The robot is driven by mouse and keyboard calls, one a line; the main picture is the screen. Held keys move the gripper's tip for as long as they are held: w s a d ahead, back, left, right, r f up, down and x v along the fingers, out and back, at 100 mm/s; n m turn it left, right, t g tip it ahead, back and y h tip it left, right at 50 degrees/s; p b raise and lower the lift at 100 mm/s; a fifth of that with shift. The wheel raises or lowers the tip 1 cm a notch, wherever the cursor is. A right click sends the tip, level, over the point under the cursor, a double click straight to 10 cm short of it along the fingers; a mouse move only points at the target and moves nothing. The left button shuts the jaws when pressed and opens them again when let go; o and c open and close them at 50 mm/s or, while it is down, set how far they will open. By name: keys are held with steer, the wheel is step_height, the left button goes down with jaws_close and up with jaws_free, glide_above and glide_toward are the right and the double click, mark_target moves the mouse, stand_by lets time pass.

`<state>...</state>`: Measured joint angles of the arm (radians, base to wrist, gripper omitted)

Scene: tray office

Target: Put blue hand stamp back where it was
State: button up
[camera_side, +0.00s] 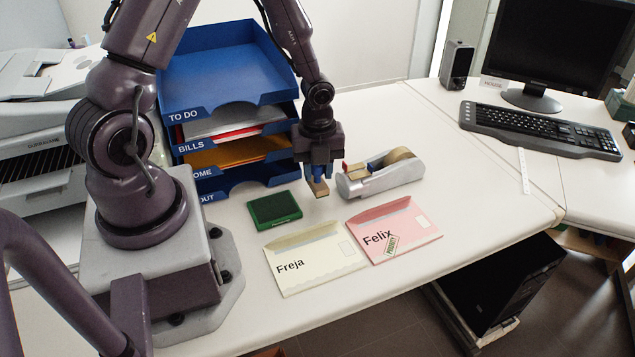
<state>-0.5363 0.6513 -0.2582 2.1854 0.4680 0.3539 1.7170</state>
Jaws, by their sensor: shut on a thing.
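My gripper (319,180) is at the middle of the desk, just in front of the letter trays and left of the tape dispenser. It points down and is shut on the blue hand stamp (320,188), which shows only as a small tan and blue piece between and below the fingers. Much of the stamp is hidden by the fingers. I cannot tell whether its lower end touches the desk. A green ink pad (274,210) lies on the desk to the front left of my gripper.
The blue letter trays (222,80) stand behind the gripper. Envelopes marked Freja (320,268) and Felix (410,222) lie in front.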

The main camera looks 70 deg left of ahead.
mark_target(317, 177)
steer(key=shift+f, duration=1.8)
steer(key=shift+f, duration=0.1)
steer(key=o, duration=0.8)
step_height(317, 177, up, 12)
steer(key=shift+s+d+r+n+t, duration=0.95)
steer(key=shift+s+d+r+n, duration=0.8)
steer(key=shift+r+n, duration=1.7)
steer(key=shift+s+d+r+n+t, duration=0.9)
steer(key=shift+s+d+r+n, duration=0.8)
steer(key=shift+r+n, duration=1.7)
steer(key=shift+s+d+r+n+t, duration=0.95)
steer(key=shift+s+d+r+n, duration=0.8)
steer(key=shift+r+n, duration=1.65)
